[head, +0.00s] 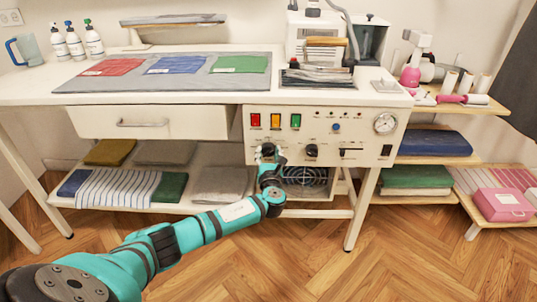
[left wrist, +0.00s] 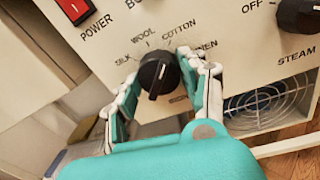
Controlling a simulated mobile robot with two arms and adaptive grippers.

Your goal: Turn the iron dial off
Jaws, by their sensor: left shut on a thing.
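The iron dial (head: 268,149) is a black round knob on the white control panel (head: 350,116) under the ironing table. In the left wrist view the dial (left wrist: 158,72) has SILK, WOOL, COTTON and LINEN printed around it. My left gripper (head: 270,163) is at the panel. In the left wrist view its fingers (left wrist: 160,85) are on both sides of the dial, shut on it. My right gripper is not in view.
A steam knob (head: 311,150) sits to the right of the dial, above a fan grille (head: 305,176). A red power switch (head: 255,120) is above left. A drawer (head: 150,122) adjoins the panel. The wooden floor in front is clear.

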